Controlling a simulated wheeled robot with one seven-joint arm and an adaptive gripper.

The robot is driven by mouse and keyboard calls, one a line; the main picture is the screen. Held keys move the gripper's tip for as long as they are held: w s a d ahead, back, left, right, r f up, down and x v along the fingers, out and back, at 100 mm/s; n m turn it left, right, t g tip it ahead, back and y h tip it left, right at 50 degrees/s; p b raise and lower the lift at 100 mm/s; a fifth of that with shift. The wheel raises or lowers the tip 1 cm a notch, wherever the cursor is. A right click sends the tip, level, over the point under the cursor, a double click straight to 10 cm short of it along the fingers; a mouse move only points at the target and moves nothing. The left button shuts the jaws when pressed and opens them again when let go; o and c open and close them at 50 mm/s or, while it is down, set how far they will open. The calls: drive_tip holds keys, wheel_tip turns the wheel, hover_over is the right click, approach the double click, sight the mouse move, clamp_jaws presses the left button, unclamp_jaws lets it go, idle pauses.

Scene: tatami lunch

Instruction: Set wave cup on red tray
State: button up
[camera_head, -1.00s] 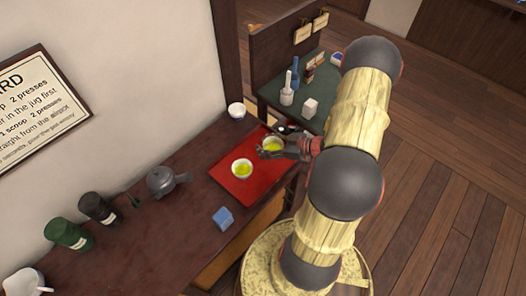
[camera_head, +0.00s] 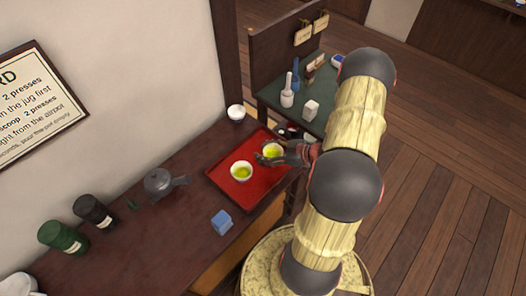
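The red tray (camera_head: 224,184) lies on the dark counter. A pale cup of yellow-green tea (camera_head: 241,171) stands on its middle-left part. My gripper (camera_head: 266,158) reaches in from the right and is shut on a second cup of yellow-green tea (camera_head: 273,150), over the tray's right part. This held cup is upright and at or just above the tray surface; I cannot tell whether it touches. My fingers hide its near side. No wave pattern can be made out on either cup at this size.
A white bowl (camera_head: 236,112) stands behind the tray. A grey teapot (camera_head: 160,182), a blue block (camera_head: 222,221), a dark canister (camera_head: 94,212) and a green canister (camera_head: 62,238) stand on the counter. A green side table (camera_head: 277,94) with small items is beyond.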

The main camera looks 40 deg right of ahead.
drive_tip(key=o, duration=0.4)
